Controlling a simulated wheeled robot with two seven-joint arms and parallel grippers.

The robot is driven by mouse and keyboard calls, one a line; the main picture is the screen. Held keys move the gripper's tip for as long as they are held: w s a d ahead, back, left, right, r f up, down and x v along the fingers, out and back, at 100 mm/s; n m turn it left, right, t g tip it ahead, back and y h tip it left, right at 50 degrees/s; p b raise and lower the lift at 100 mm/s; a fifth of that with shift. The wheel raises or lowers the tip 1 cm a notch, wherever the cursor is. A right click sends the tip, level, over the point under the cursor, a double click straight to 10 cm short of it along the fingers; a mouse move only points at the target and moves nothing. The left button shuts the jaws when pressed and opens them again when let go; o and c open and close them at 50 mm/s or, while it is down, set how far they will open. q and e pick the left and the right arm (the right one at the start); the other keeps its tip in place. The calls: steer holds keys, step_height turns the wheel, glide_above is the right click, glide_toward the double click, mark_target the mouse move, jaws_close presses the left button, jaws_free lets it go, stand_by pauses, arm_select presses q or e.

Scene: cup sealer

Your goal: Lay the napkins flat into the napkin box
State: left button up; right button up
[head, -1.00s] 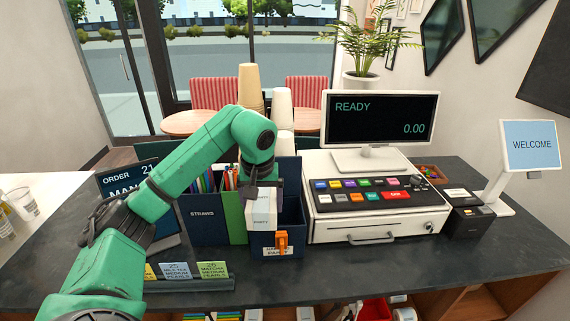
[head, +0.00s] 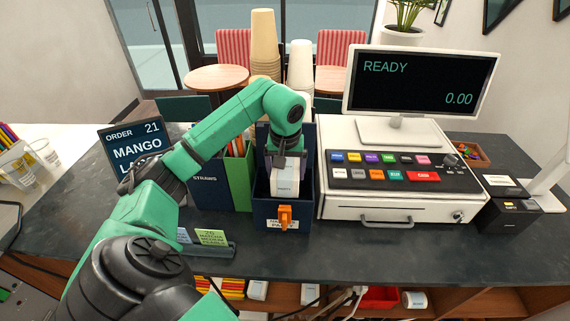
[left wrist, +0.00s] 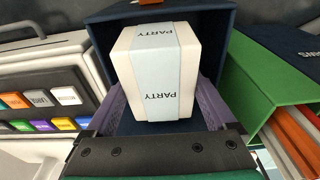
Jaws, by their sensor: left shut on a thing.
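A white napkin pack (head: 285,182) with a pale blue band is gripped by my left gripper (head: 287,160) over the navy napkin box (head: 264,212). The band reads PARTY in the left wrist view, where the pack (left wrist: 186,85) stands between the two fingers. The pack's lower end is inside the box opening; whether it touches the box floor is hidden. The navy box walls (left wrist: 222,22) show around the pack in the left wrist view. An orange clip-like piece (head: 285,217) and a label are on the box front. My right gripper is not in view.
The straws holder (head: 206,190) and a green divider (head: 239,183) stand left of the box. The cash register (head: 385,207) stands close on the right. Cup stacks (head: 264,50) rise behind. Small cards (head: 212,238) stand at the counter's front edge.

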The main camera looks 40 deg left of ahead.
arm_select(q)
steer(key=shift+s+f+b, duration=0.55)
steer(key=shift+f, duration=0.3)
steer(key=f, duration=0.1)
steer(key=f+b, duration=0.2)
steer(key=shift+w+a+f, duration=0.1)
steer(key=shift+w+f, duration=0.2)
steer(key=shift+f, duration=0.1)
steer(key=f+b, duration=0.3)
steer(key=shift+s, duration=0.2)
steer(key=shift+w+f+b, duration=0.15)
steer(key=shift+f+b, duration=0.35)
steer(key=shift+f, duration=0.4)
steer(key=shift+r, duration=0.1)
steer(key=o, duration=1.5)
